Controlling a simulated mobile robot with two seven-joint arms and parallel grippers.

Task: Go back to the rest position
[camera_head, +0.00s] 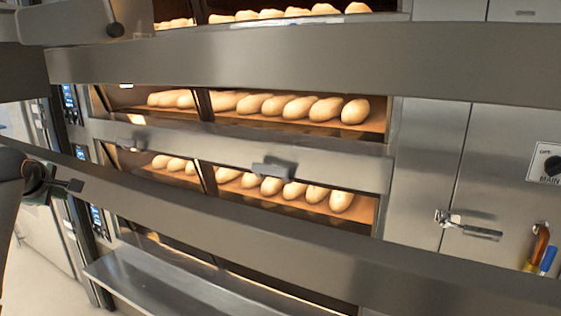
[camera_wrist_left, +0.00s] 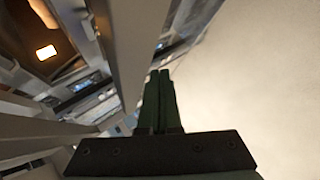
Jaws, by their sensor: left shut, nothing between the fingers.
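My left gripper (camera_head: 72,186) is at the left edge of the head view, in front of the left side of the deck oven (camera_head: 320,165). In the left wrist view its two dark fingers (camera_wrist_left: 160,74) lie together, with nothing between them. It is apart from the loaves. My right gripper is not in view in either picture.
Long steel bars (camera_head: 300,62) cross close in front of the oven. Pale loaves (camera_head: 298,107) lie in rows on the decks. A steel shelf (camera_head: 150,285) juts out below. A cabinet (camera_head: 425,165) with a latch handle (camera_head: 470,226) stands right. Pale floor (camera_head: 35,275) shows lower left.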

